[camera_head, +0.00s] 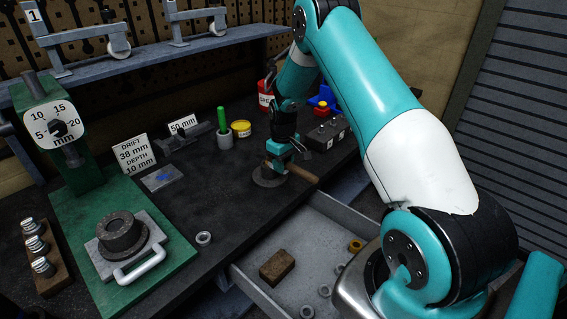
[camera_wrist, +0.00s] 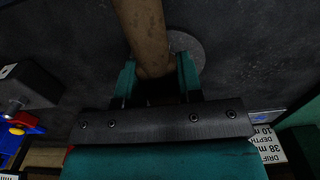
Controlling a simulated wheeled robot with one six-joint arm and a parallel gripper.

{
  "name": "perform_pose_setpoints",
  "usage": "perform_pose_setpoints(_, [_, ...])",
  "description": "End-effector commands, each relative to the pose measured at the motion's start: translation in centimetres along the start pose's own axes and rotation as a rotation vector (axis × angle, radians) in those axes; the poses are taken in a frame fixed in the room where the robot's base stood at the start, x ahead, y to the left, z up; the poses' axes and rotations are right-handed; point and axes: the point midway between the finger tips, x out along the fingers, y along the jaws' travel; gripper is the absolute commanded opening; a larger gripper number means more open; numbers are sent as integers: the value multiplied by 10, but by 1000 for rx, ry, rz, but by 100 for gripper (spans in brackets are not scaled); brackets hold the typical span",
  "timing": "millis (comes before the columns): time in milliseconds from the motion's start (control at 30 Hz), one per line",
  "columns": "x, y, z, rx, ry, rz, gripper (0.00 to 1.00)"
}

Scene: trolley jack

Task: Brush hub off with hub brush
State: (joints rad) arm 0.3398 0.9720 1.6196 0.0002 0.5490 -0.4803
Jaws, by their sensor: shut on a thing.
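My gripper (camera_head: 280,164) is over the right part of the dark bench. It is shut on a light wooden handle (camera_head: 303,174), which looks like the hub brush's. In the wrist view the handle (camera_wrist: 143,30) runs up out of the frame between my green fingers (camera_wrist: 156,75); its bristles cannot be made out. A round grey disc (camera_head: 264,181) lies under the gripper; whether the handle touches it is unclear. The hub (camera_head: 122,234), a dark ring-shaped cylinder, stands on a grey plate (camera_head: 150,236) with a white handle on the green press base, apart from my gripper.
The green press (camera_head: 70,115) with its dial stands above the hub. A green-handled item in a cup (camera_head: 224,128), a yellow tin (camera_head: 241,128) and a dark box (camera_head: 327,133) stand behind. An open drawer (camera_head: 315,240) holds a brown block (camera_head: 278,266) and rings. A ring (camera_head: 204,238) lies on the bench.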

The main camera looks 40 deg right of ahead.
Motion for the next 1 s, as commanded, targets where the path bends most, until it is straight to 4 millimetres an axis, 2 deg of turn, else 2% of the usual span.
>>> perform_pose_setpoints(367, [0,11,0,0,0,0,5])
perform_pose_setpoints(1000, [2,-14,1,-2,-4,-3,5])
